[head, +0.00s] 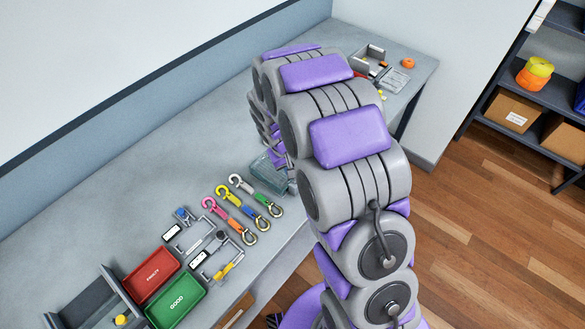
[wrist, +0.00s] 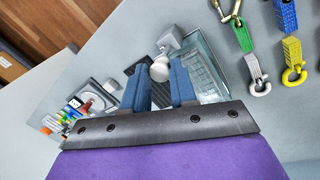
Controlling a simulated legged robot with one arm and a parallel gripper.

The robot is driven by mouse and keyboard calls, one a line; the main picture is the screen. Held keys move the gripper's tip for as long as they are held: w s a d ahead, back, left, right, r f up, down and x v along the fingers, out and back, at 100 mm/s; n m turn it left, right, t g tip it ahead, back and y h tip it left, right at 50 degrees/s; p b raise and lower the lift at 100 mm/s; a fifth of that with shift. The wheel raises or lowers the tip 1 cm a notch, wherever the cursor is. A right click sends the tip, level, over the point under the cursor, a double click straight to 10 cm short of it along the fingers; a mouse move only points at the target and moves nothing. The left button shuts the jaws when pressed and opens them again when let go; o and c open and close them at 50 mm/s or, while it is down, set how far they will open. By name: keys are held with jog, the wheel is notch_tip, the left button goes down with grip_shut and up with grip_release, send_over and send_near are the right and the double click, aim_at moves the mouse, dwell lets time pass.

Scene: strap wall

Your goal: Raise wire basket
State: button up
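No clear wire basket can be made out. A teal, see-through box-shaped container (head: 268,174) sits on the bench beside my arm, and in the wrist view it shows with grid-like lines inside (wrist: 209,72). I cannot tell whether it is the wire basket. My gripper (wrist: 159,82) has two blue fingers held apart. A pale round knob (wrist: 159,69) shows between and beyond the fingertips, next to the container. I cannot tell whether the fingers touch anything. In the head view my arm hides the gripper.
Several coloured straps with hooks (head: 237,208) lie right of small metal parts. A red tray (head: 151,276) and a green tray (head: 176,302) stand at the bench's near left. Small items sit at the far end (head: 372,58). A shelf (head: 535,85) stands at the right.

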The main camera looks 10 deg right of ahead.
jog(key=o, duration=0.4)
jog(key=shift+s, duration=0.1)
jog(key=shift+r, duration=0.1)
jog(key=p+v, duration=0.2)
jog(key=v, duration=1.5)
jog(key=shift+a, duration=0.1)
jog(key=s+d+r+m+g+y+b, duration=0.1)
jog(key=s+d, duration=0.1)
jog(key=s, duration=1.4)
jog(key=s+d+r+g+y+b, duration=0.1)
jog(key=s+r, duration=0.1)
jog(key=s, duration=1.5)
jog(key=shift+s+d+m, duration=0.2)
jog(key=shift+d+m, duration=0.2)
